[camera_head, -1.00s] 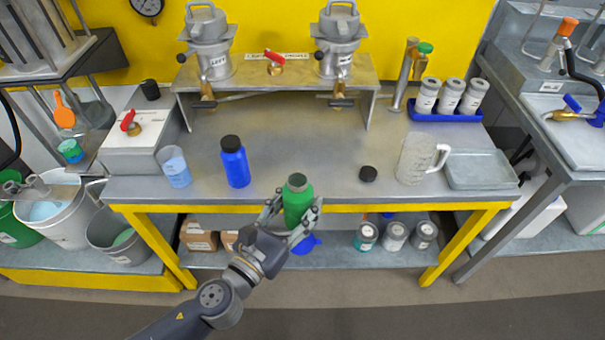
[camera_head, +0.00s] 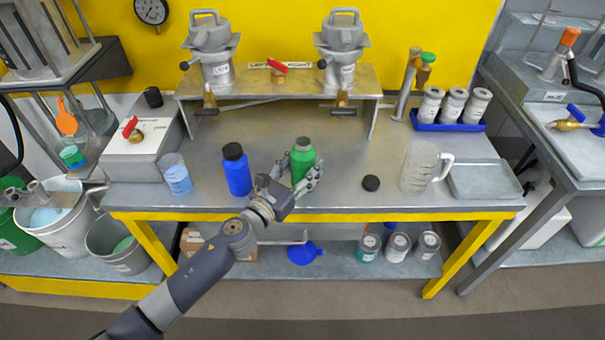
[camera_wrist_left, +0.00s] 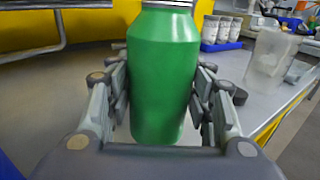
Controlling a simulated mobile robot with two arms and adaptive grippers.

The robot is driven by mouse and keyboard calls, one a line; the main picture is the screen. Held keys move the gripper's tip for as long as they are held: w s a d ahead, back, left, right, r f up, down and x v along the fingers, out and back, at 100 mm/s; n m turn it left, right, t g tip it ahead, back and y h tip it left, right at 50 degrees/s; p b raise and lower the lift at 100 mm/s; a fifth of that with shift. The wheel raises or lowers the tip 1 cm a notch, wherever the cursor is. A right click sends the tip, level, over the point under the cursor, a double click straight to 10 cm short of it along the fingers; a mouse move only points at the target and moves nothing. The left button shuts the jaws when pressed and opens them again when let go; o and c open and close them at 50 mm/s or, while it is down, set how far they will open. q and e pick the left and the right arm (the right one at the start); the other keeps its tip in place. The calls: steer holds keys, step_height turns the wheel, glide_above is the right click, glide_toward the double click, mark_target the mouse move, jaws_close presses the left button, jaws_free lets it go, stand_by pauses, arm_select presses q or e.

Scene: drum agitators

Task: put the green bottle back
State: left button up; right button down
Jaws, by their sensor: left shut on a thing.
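The green bottle (camera_head: 302,160) is upright over the front part of the steel bench (camera_head: 330,192), between the blue bottle (camera_head: 236,170) and a black cap (camera_head: 371,183). My left gripper (camera_head: 304,176) is shut on it, with a finger on each side of its body. In the left wrist view the green bottle (camera_wrist_left: 163,75) fills the middle between the fingers of the left gripper (camera_wrist_left: 163,110). I cannot tell whether its base touches the bench top. My right gripper is not in view.
A beaker of blue liquid (camera_head: 176,174) stands left of the blue bottle. A clear jug (camera_head: 417,167) and a shallow metal tray (camera_head: 482,179) are on the right. A raised stand (camera_head: 275,83) with two metal vessels is behind. The bench middle is clear.

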arm_select(q)
steer(key=shift+f, duration=0.95)
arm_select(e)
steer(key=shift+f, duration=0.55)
arm_select(q)
steer(key=shift+f+b, duration=0.15)
steer(key=shift+b, duration=0.2)
steer(key=o, duration=1.3)
steer(key=shift+c, duration=0.2)
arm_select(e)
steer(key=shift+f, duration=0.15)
arm_select(q)
steer(key=shift+r, duration=0.25)
steer(key=v, duration=1.2)
steer(key=shift+b, duration=0.45)
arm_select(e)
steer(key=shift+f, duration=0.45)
